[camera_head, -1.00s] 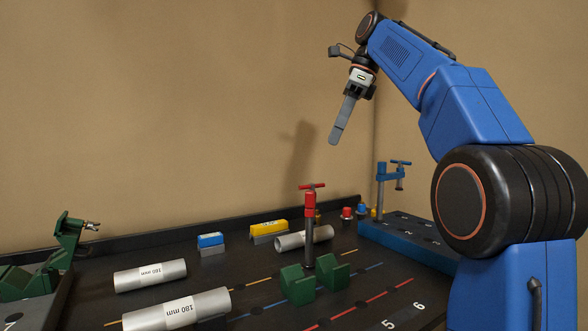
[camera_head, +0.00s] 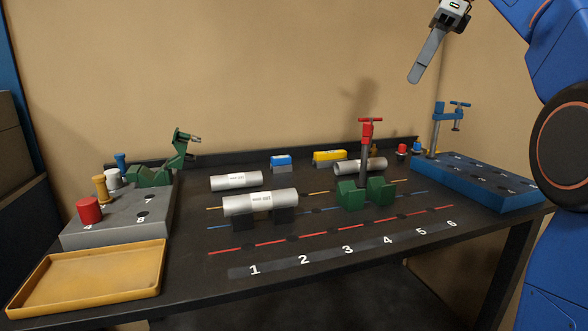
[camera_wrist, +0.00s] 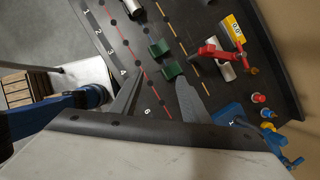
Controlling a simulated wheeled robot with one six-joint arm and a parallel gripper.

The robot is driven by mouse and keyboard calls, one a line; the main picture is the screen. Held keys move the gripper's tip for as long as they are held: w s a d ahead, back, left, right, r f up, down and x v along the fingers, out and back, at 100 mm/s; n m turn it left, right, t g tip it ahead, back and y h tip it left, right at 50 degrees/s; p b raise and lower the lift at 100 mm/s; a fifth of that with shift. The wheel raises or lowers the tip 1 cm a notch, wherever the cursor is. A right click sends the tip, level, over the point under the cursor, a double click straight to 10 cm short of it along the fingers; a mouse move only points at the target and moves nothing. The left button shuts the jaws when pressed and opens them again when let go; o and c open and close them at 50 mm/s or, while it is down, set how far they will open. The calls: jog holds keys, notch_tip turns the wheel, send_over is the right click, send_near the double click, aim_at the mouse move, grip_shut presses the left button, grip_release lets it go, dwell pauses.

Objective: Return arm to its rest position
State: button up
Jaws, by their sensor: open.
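My gripper (camera_head: 413,80) hangs at the upper right of the head view, in the air well above the workbench (camera_head: 180,280), with its fingers slanting down to the left. It is empty. In the wrist view my gripper (camera_wrist: 158,78) shows two grey fingers spread apart, with the bench far beyond them. My blue arm (camera_head: 565,70) is raised at the right edge, partly cut off by the frame. No held object shows.
A red clamp (camera_head: 366,132) stands by green V-blocks (camera_head: 350,195). Several metal tubes lie on the bench, one (camera_head: 260,203) on dark supports. A blue block (camera_head: 480,183) with a blue clamp (camera_head: 437,128) is right. A yellow tray (camera_head: 90,277) and grey peg block (camera_head: 130,215) are left.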

jog(key=s+f+n+t+h, duration=0.1)
jog(key=s+f+n, duration=0.6)
jog(key=f, duration=0.8)
jog(key=s+f+n+t+h, duration=0.1)
jog(key=s+f+n, duration=0.6)
jog(key=s+f, duration=0.7)
jog(key=s+f+n+t+h, duration=0.1)
jog(key=s+f+n, duration=0.7)
jog(key=f, duration=0.9)
jog(key=s+d+h, duration=0.1)
jog(key=s, duration=0.1)
jog(key=shift+s+f, duration=0.25)
jog(key=shift+s, duration=0.05)
